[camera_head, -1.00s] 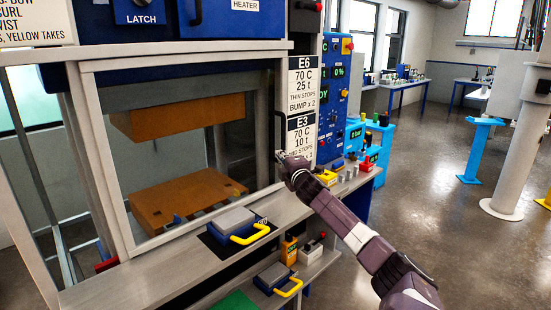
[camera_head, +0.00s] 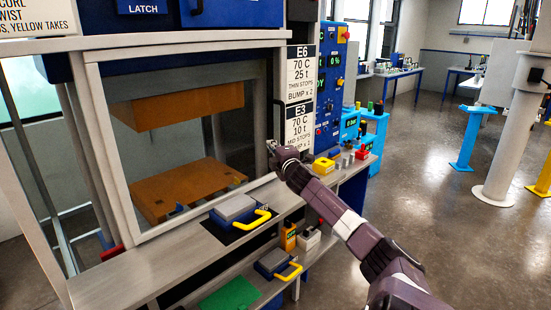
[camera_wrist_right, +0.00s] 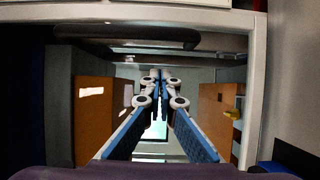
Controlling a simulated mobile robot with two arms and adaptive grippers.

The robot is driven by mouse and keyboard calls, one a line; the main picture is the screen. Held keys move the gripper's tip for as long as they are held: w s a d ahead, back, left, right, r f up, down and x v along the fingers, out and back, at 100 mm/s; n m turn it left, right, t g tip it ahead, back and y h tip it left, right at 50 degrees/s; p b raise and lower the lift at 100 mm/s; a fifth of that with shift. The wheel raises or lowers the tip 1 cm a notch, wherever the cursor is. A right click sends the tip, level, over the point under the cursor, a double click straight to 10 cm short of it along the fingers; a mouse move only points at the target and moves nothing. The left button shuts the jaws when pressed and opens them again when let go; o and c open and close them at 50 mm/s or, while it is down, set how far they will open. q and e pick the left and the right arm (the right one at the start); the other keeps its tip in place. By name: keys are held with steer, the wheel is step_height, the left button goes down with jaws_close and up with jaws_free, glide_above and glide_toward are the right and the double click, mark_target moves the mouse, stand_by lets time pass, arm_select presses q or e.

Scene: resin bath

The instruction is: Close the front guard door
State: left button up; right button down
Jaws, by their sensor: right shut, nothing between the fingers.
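The front guard door is a pale-framed clear panel (camera_head: 108,150) across the front of the press. Its frame spans the opening, but I cannot tell whether it is fully flush. A dark upright handle (camera_head: 277,118) is on its right side. A dark bar, apparently this handle, crosses the top of the right wrist view (camera_wrist_right: 150,35). My right gripper (camera_head: 272,146) is at the door's right edge, just below the handle. Its fingers (camera_wrist_right: 160,78) are shut and empty, with the press interior behind them. Contact with the door cannot be made out. My left gripper is out of view.
Orange platens (camera_head: 190,190) show behind the panel. The grey shelf (camera_head: 130,285) in front carries a blue tray-like tool with a yellow handle (camera_head: 252,221). E6 and E3 signs (camera_head: 300,75) and a blue control panel (camera_head: 332,85) stand right of the door. Open floor (camera_head: 430,165) lies further right.

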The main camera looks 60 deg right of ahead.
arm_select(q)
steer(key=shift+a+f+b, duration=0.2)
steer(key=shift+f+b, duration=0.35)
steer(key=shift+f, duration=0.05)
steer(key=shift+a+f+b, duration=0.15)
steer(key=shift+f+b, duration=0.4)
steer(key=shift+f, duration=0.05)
arm_select(e)
steer(key=v, duration=1)
steer(key=shift+a, duration=0.25)
steer(key=shift+w, duration=0.15)
steer(key=shift+f, duration=0.1)
